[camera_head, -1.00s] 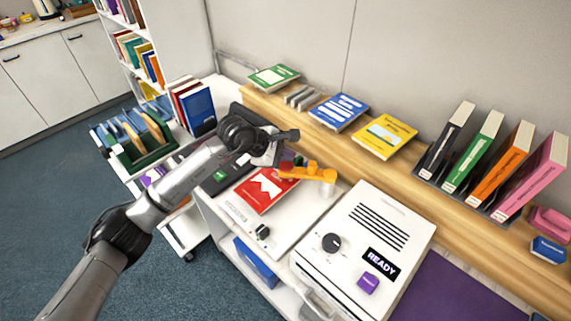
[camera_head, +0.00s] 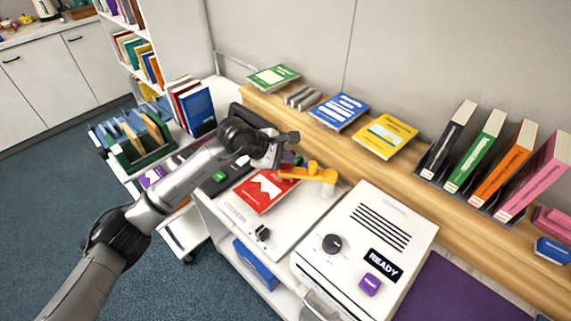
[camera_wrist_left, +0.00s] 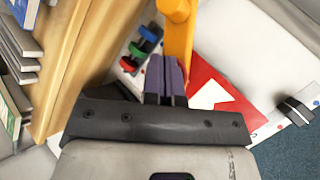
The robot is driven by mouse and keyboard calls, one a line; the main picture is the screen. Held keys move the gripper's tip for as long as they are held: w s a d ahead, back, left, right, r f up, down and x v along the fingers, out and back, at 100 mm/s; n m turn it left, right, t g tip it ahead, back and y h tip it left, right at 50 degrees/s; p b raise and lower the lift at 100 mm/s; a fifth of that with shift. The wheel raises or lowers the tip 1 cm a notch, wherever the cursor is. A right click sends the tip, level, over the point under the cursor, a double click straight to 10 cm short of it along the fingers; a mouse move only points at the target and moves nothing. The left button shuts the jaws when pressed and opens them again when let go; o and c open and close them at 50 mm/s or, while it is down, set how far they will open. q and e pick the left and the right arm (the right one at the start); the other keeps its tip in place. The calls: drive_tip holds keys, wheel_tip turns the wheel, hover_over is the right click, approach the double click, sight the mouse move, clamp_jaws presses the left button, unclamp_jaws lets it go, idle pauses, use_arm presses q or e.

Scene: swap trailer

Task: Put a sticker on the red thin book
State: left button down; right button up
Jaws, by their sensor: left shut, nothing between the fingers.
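The red thin book (camera_head: 262,194), with a white shape on its cover, lies flat on a white station (camera_head: 247,222). Part of its red cover shows in the left wrist view (camera_wrist_left: 201,73). An orange arm (camera_head: 308,173) on the station reaches over the book's far corner; it also shows in the wrist view (camera_wrist_left: 178,35). My left gripper (camera_head: 287,158) is over the far side of the station, beside the orange arm. Its dark purple fingers (camera_wrist_left: 166,68) are shut and empty. I cannot make out a separate sticker. My right gripper is out of view.
Red, green and blue knobs (camera_wrist_left: 143,46) sit close to my left fingers. A white machine reading READY (camera_head: 380,262) stands to the right. A wooden shelf (camera_head: 400,165) with books runs behind. A cart with upright books (camera_head: 190,103) is at the left.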

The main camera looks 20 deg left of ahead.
sight(285, 166)
use_arm(q)
drive_tip(key=shift+f, duration=0.25)
drive_tip(key=shift+f+b, duration=0.35)
drive_tip(key=shift+b, duration=0.15)
drive_tip(key=shift+r, duration=0.15)
idle(0.4)
drive_tip(key=shift+r+p, duration=0.4)
drive_tip(key=shift+r, duration=0.65)
drive_tip(key=shift+r+p, duration=0.95)
drive_tip(key=shift+r, duration=1.55)
